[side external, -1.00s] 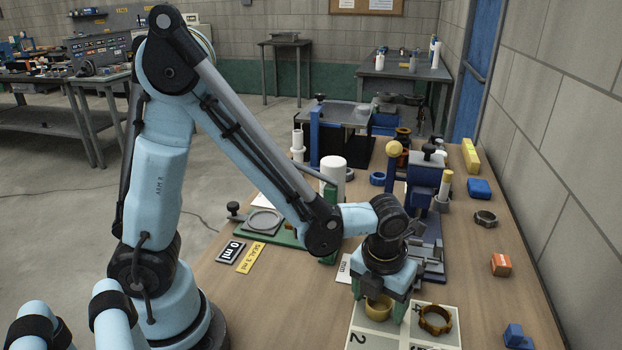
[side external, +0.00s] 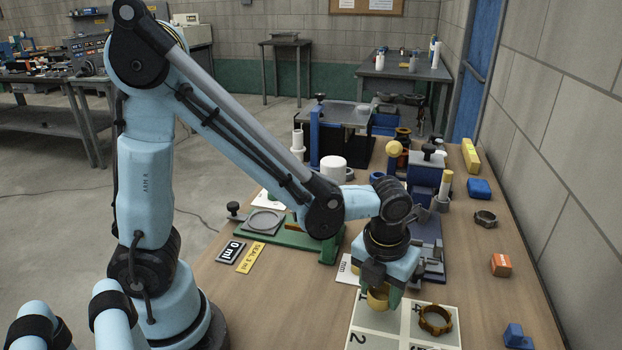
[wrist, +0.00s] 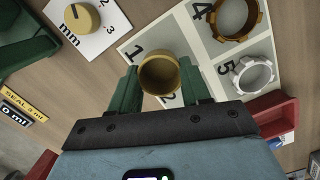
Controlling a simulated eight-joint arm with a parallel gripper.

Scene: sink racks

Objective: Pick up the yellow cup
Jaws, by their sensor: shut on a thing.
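The yellow cup (wrist: 160,75) is a small round open-topped cup, seen from above in the wrist view. My gripper (wrist: 156,88) is shut on it, with a green finger on either side of the cup. In the side external view the cup (side external: 378,298) hangs between the fingertips of my gripper (side external: 380,295). It appears a little above the white numbered card, though the exact gap is hard to tell. The cup looks upright, and its inside looks empty.
The numbered card (side external: 380,325) holds a brown toothed ring (side external: 435,319) and, in the wrist view, a white ring (wrist: 253,74). A green fixture (side external: 322,247) and a blue stand (side external: 425,180) are close behind. An orange block (side external: 501,265) lies right; the table around it is clear.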

